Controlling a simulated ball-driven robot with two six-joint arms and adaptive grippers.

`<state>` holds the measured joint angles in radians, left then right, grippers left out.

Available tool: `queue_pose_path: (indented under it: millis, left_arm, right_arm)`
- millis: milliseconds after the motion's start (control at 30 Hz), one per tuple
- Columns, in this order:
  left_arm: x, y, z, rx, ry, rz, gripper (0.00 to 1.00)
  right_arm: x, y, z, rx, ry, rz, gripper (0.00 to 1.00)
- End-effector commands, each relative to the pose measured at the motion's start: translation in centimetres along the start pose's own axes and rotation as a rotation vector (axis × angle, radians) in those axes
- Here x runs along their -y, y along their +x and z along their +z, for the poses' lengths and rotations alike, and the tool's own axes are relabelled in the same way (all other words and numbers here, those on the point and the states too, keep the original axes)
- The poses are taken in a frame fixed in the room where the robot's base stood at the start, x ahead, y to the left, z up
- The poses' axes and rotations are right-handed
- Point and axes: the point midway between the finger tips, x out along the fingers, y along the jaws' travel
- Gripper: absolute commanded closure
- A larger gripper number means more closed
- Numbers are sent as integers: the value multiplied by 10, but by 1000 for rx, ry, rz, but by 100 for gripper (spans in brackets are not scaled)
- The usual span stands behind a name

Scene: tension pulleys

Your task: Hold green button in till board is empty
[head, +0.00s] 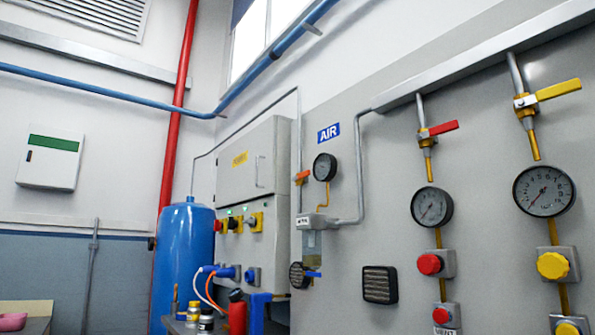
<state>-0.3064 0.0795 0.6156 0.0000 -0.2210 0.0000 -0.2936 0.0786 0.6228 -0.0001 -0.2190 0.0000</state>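A grey control cabinet (246,165) stands against the wall left of centre. Its lower front carries a row of controls on yellow plates, with a red knob (218,226) at the left end. Small green spots (239,219) show in that row. They are too small to tell whether one is a button or a lamp. On the wall panel (385,170) at right, the large buttons in view are red (430,264) and yellow (552,265), none green. I cannot tell which thing is the board. Neither of my grippers is in view.
A blue tank (184,256) stands left of the cabinet. Small bottles (206,320) and a red container (237,313) stand low in front of it. Gauges (543,189), valves with red and yellow handles (558,90) and pipes stick out from the right wall.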

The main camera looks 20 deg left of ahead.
Motion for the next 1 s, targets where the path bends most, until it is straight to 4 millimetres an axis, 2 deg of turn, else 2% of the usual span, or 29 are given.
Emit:
queue_pose_path:
  millis: [200,367,667,1000]
  left_arm:
    - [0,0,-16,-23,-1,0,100]
    - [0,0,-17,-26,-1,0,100]
    - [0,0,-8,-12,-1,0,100]
    - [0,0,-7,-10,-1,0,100]
  right_arm:
    - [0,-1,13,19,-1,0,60]
    - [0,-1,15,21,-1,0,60]
    - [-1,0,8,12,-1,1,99]
    - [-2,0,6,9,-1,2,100]
